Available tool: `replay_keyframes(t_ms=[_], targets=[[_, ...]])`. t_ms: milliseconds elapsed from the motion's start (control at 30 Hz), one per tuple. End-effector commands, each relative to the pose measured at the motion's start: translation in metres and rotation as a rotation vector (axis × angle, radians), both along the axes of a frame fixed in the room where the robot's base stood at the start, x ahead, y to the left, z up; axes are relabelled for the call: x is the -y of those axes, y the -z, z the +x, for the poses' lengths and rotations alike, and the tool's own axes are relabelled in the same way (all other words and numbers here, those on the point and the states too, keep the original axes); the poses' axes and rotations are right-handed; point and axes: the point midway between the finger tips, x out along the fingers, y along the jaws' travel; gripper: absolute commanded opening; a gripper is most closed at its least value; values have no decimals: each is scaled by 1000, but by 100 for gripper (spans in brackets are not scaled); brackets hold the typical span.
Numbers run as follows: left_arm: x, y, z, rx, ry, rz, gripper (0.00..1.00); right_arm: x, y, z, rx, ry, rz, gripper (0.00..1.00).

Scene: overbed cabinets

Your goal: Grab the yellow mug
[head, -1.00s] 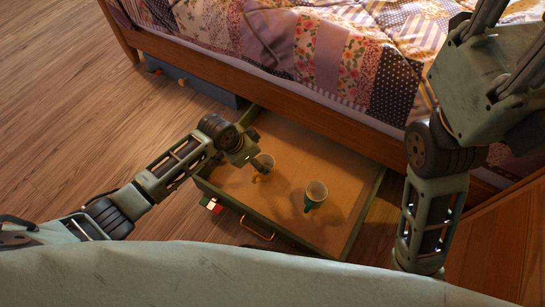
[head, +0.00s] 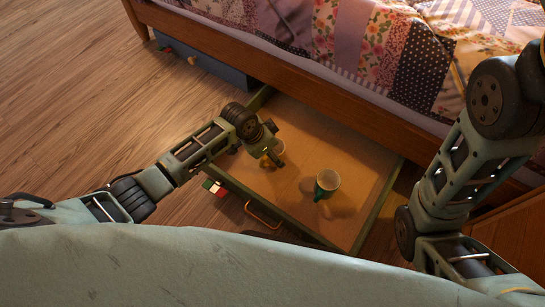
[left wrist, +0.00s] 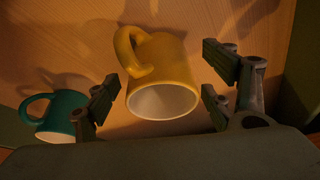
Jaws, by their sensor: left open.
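The yellow mug (head: 279,149) stands in the open drawer under the bed, partly hidden by my left gripper (head: 267,155) in the head view. In the left wrist view the yellow mug (left wrist: 160,75) shows its white inside and its handle at upper left. My left gripper (left wrist: 160,97) is open, with fingers to the left and right of the mug in the picture; whether they touch it I cannot tell. A green mug (head: 326,184) stands to the right in the drawer; it also shows in the left wrist view (left wrist: 62,113). My right gripper is out of view.
The drawer (head: 373,215) has low green walls and a front handle (head: 262,216). A colored cube (head: 214,188) lies outside its left front. The bed frame (head: 300,87) overhangs the back. The drawer floor right of the green mug is clear.

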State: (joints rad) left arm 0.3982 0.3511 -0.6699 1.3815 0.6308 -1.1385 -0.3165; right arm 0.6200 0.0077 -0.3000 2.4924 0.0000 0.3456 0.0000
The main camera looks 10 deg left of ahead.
Motion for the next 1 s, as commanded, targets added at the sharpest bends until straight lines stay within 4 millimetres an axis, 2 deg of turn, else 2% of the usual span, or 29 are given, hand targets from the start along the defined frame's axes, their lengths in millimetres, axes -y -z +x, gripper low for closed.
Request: replay_keyframes(t_ms=[267, 867, 1000], targets=[[1, 0, 1, 1, 0, -1, 74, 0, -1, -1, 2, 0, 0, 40], [0, 0, 0, 1, 0, -1, 21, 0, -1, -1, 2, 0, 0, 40], [1, -1, 1, 2, 0, -1, 20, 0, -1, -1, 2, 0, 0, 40]])
